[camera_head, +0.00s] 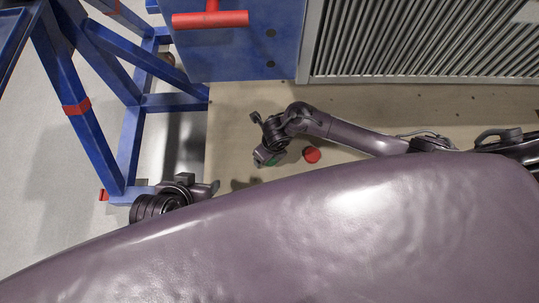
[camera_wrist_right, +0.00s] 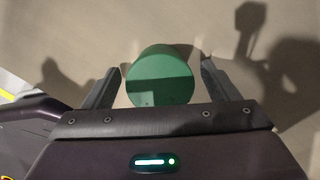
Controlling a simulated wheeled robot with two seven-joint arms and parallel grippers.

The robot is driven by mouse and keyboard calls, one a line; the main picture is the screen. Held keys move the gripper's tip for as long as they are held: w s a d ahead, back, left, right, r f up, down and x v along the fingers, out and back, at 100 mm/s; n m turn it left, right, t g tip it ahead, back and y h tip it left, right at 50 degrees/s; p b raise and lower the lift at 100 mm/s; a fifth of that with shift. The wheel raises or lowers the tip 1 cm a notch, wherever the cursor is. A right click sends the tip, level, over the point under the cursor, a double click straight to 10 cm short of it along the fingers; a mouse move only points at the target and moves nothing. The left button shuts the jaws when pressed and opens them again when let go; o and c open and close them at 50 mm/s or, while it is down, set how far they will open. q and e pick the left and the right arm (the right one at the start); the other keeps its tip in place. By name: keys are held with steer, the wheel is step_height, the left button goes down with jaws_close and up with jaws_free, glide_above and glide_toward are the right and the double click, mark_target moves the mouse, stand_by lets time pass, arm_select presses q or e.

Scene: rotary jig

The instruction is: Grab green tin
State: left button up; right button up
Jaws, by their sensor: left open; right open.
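The green tin (camera_wrist_right: 160,75) shows in the right wrist view as a round green cylinder standing between the two fingers of my right gripper (camera_wrist_right: 161,68). The fingers are apart, with a small gap visible on each side of the tin. In the head view a bit of green (camera_head: 273,161) shows at my right gripper (camera_head: 258,138); most of the tin is hidden there. My left gripper (camera_head: 203,186) is open at the left, beside the blue frame and away from the tin.
A red round object (camera_head: 312,155) lies on the beige surface (camera_head: 230,125) just right of my right gripper. A blue frame (camera_head: 128,150) stands at the left. A blue panel with a red handle (camera_head: 210,20) and a ribbed grey panel (camera_head: 420,40) are at the back.

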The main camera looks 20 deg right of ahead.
steer(key=shift+f, duration=0.1)
steer(key=c, duration=1.1)
steer(key=shift+c, duration=0.2)
